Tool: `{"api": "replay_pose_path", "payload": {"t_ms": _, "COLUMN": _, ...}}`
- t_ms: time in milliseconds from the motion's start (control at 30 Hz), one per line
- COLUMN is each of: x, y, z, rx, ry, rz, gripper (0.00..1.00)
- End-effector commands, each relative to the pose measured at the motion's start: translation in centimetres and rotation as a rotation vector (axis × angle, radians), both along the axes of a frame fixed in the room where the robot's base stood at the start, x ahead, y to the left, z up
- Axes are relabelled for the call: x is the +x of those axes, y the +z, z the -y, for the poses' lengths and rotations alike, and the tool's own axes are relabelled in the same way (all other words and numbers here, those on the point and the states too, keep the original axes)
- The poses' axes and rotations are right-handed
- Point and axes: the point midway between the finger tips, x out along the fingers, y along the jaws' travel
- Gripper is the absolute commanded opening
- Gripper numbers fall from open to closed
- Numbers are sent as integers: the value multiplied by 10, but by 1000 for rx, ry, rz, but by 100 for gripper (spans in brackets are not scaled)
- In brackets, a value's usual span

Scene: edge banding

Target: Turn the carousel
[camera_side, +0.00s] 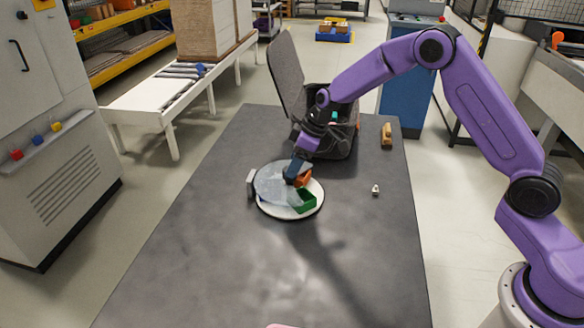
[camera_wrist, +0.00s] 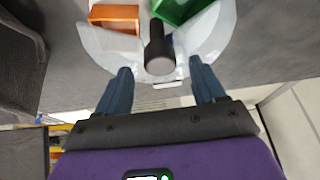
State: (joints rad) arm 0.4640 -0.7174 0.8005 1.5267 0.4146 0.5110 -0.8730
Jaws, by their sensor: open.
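The carousel (camera_side: 268,203) is a round white turntable with a clear, partly see-through cover, on the dark table. It also shows in the wrist view (camera_wrist: 210,45). A green bin (camera_side: 303,202) is at its front right and an orange bin (camera_side: 304,178) behind that; the wrist view shows both bins, orange (camera_wrist: 114,18) and green (camera_wrist: 180,8). A dark upright knob (camera_wrist: 159,50) shows just beyond and between my fingertips. My gripper (camera_side: 296,170) is open over the carousel's back part. Whether a finger touches the knob, I cannot tell.
An open dark case (camera_side: 335,135) stands behind the carousel, its lid raised at left. A tan block (camera_side: 386,136) and a small pale piece (camera_side: 375,190) lie on the right of the table (camera_side: 230,270). The front of the table is mostly clear.

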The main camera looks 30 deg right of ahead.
Motion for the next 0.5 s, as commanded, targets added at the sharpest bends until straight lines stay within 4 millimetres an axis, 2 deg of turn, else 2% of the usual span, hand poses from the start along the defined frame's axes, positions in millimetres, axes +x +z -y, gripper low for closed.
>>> {"api": "replay_pose_path", "payload": {"t_ms": 200, "x": 6, "y": -20, "z": -7, "rx": 0, "ry": 1, "rz": 0, "gripper": 69}}
{"api": "replay_pose_path", "payload": {"t_ms": 500, "x": 8, "y": -25, "z": -8, "rx": 0, "ry": 2, "rz": 1, "gripper": 69}}
